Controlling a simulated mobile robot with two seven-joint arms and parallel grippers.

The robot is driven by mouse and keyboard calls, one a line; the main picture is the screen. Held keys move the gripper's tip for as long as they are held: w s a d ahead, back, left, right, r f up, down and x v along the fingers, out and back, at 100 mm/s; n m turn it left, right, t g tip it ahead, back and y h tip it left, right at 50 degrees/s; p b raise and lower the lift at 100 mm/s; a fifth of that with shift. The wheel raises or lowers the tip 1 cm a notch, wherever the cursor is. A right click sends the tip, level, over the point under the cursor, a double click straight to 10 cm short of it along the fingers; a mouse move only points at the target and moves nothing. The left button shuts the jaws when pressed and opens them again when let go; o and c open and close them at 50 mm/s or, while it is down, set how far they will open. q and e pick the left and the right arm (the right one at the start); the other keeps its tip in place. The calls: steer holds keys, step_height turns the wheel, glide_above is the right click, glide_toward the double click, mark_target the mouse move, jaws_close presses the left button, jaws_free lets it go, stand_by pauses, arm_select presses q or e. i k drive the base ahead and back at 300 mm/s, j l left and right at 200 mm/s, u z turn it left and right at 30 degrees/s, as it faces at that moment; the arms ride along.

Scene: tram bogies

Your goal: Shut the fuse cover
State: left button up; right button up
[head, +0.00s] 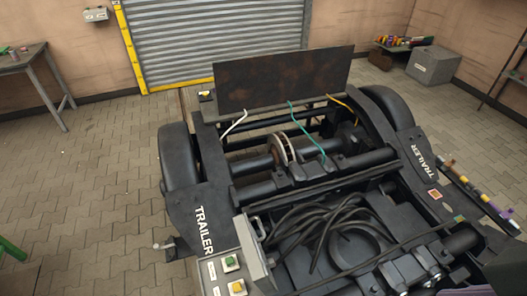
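A grey panel with a handle (254,245) stands raised beside the control box with a green button (230,263) and a yellow button (237,287), at the lower middle of the head view. It looks like the fuse cover standing open, but I cannot tell for certain. No fuses can be made out beside it. The box sits on the near left part of the black bogie frame (200,200) marked TRAILER. Neither of my grippers shows in the head view.
Black cables (310,218) lie coiled right of the panel. A dark rusty plate (285,78) stands upright at the bogie's far end, with white, green and orange cords below. A workbench (30,62) and grey box (433,65) stand farther back. The paved floor at left is mostly clear.

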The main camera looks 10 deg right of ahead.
mark_target(262, 277)
steer(key=l+u, duration=0.1)
steer(key=l, duration=0.35)
steer(key=k+l+u, duration=0.1)
steer(key=l, duration=0.35)
steer(key=i+l+u, duration=0.1)
steer(key=i+l, duration=0.8)
